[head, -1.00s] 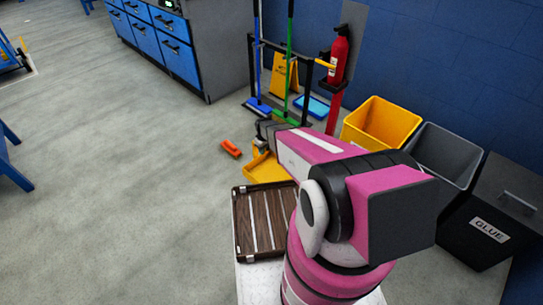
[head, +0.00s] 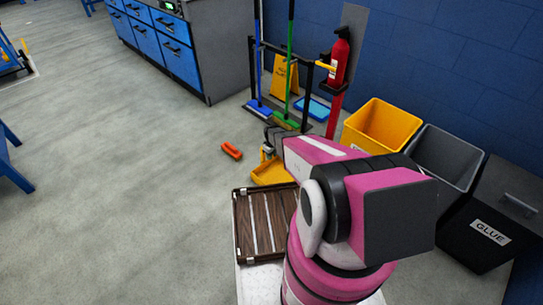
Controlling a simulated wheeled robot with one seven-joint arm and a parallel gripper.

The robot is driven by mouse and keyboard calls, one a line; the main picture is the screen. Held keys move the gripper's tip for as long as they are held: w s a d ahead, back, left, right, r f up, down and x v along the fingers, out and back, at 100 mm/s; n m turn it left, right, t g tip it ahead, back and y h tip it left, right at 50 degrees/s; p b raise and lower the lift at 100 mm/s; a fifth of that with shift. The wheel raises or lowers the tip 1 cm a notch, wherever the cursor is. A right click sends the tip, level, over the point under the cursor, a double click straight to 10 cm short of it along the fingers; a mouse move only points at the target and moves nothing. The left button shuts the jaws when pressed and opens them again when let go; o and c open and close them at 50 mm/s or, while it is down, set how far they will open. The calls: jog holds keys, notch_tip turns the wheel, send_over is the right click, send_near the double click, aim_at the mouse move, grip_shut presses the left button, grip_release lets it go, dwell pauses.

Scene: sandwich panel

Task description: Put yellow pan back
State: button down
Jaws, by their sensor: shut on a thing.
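The yellow pan (head: 268,174) shows just beyond my wooden-slatted tray, low over the floor; its right part is hidden behind my pink arm. My gripper (head: 268,149) is shut on the upper part of the pan, at what looks like its handle. The fingers are small and partly hidden by my wrist. I cannot tell whether the pan touches the floor. A black rack (head: 308,92) stands beyond it, with a blue broom (head: 257,104) and a green broom (head: 288,70).
An orange object (head: 231,150) lies on the floor left of the pan. A blue pan (head: 313,108), a yellow sign (head: 285,76) and a red extinguisher (head: 339,58) are by the rack. A yellow bin (head: 379,125) and grey bin (head: 447,152) stand right.

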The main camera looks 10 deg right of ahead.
jog(key=c, duration=0.9)
grip_release()
jog(key=shift+f, duration=0.1)
notch_tip(320, 180, up, 12)
jog(key=s+r+m, duration=0.2)
jog(key=s+r, duration=0.6)
jog(key=r, duration=0.1)
jog(key=s+d+r+m, duration=0.1)
jog(key=s+r+m, duration=0.1)
jog(key=s+r, duration=0.6)
jog(key=s+d+r+m, duration=0.1)
jog(key=s+r+m, duration=0.2)
jog(key=s+r, duration=0.5)
jog(key=shift+s+d+r, duration=0.15)
jog(key=shift+s+r, duration=0.05)
jog(key=shift+r, duration=0.35)
jog(key=shift+s+d+r, duration=0.1)
jog(key=shift+s+r, duration=0.1)
jog(key=shift+r, duration=0.3)
